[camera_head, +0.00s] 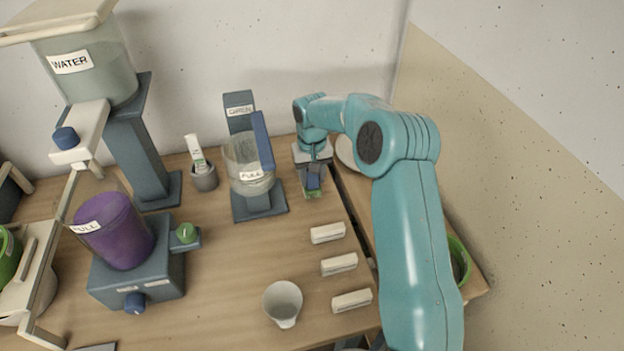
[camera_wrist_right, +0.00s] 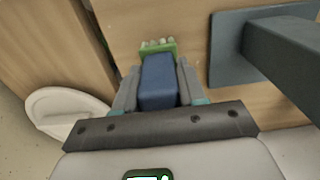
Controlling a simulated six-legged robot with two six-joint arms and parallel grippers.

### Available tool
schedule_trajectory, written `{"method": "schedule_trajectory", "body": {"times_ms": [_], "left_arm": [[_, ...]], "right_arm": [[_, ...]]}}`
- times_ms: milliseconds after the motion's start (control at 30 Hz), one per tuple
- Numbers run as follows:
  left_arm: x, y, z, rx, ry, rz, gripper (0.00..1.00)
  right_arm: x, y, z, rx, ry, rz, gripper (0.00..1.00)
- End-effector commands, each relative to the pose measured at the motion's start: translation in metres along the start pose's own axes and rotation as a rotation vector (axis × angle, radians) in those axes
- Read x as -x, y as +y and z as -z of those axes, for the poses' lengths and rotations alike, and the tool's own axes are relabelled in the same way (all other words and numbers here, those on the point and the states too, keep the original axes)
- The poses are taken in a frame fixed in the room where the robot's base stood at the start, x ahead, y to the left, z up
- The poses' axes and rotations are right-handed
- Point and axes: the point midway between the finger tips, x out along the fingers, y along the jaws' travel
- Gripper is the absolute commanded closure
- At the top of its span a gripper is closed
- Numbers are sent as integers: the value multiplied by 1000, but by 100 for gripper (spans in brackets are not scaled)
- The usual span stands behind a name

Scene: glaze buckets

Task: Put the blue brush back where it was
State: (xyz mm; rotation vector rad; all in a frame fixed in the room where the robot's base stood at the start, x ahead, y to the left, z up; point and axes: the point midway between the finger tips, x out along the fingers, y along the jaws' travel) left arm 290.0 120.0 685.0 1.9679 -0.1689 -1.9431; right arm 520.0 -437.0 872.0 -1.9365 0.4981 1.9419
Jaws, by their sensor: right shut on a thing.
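My right gripper (camera_head: 313,186) is at the back right of the wooden table and points down. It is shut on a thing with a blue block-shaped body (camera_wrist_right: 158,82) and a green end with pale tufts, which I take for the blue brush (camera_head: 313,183). In the right wrist view the blue body sits between the two fingers (camera_wrist_right: 158,88), with the green end beyond the fingertips. I cannot tell whether the brush touches the table. My left gripper is not in view.
A grey stand with a clear jug (camera_head: 247,165) is just left of the gripper. A grey cup (camera_head: 205,178) holds a white, green-marked item. Several pale labelled blocks (camera_head: 339,264) and a white pitcher (camera_head: 282,302) are nearer. A white round dish (camera_wrist_right: 68,112) is beside the gripper.

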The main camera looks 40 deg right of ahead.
Motion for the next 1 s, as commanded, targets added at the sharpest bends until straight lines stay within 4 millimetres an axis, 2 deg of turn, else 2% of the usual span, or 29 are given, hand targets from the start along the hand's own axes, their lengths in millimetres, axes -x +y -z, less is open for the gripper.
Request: {"method": "schedule_trajectory", "body": {"times_ms": [133,533,567,600,633,867,1000], "left_arm": [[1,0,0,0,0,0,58],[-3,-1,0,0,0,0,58],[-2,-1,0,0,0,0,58],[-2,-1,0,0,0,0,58],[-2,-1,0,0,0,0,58],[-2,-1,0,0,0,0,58],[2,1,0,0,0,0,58]], "right_arm": [[-17,0,0,0,0,0,96],[-23,0,0,0,1,0,96],[-22,0,0,0,1,0,53],[-21,0,0,0,0,0,40],[-21,0,0,0,0,0,34],[-21,0,0,0,0,0,34],[-13,0,0,0,2,0,34]]}}
